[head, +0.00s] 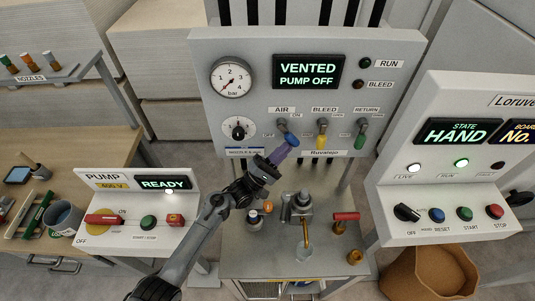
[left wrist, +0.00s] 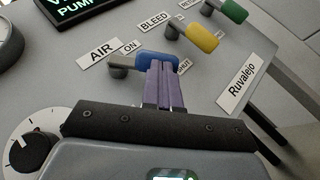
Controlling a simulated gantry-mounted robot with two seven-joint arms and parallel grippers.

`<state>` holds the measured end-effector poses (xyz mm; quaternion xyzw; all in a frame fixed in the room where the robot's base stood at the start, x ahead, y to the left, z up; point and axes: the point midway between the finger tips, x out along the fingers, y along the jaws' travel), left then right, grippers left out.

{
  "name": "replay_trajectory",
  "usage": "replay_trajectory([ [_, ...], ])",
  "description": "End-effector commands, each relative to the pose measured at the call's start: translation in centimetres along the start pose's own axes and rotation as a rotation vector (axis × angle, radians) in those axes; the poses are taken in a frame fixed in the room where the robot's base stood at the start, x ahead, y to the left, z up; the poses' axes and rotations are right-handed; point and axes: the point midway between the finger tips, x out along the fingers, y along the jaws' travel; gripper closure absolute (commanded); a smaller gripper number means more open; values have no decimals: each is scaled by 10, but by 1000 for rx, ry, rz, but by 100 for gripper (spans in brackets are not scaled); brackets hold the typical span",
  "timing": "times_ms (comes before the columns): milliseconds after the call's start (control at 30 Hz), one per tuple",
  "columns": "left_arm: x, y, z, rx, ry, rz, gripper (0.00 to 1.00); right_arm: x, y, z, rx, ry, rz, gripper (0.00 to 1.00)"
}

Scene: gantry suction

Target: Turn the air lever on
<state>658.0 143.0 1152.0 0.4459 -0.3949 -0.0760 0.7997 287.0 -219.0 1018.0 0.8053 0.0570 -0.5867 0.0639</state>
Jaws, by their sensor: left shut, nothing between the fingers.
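The air lever (head: 291,138) has a blue handle on a grey pivot, under the AIR label on the upright panel. In the head view its handle hangs down and a little right from the pivot. In the left wrist view the blue handle (left wrist: 145,58) points right from its pivot, below the ON label. My left gripper (head: 284,149) is shut and empty, its purple fingers together at the handle. In the wrist view the fingertips (left wrist: 160,66) overlap the handle and hide part of it; I cannot tell whether they touch. My right gripper is not in view.
Yellow bleed lever (head: 322,138) and green return lever (head: 360,136) sit to the right. The display (head: 308,70) reads VENTED, PUMP OFF. A gauge (head: 231,78) and black knob (head: 238,128) are left. Fittings (head: 300,205) stand on the bench below.

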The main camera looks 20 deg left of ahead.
Motion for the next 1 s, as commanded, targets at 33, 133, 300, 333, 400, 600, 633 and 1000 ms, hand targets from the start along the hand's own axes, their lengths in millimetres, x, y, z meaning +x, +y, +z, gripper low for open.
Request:
replay_trajectory([
  [33,2,-1,1,5,-3,-1,100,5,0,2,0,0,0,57],
  [133,8,-3,3,6,-2,-3,100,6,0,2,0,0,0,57],
  [300,18,-7,8,5,-1,-6,100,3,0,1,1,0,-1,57],
  [333,19,-7,9,6,-1,-6,100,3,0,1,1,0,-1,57],
  [400,24,-8,11,6,-1,-6,100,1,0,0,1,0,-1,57],
  [600,34,-10,17,6,-2,-7,100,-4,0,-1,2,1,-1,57],
  [633,36,-10,18,7,-1,-7,100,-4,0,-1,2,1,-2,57],
  [1000,48,-9,24,8,-1,-8,100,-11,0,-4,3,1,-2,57],
])
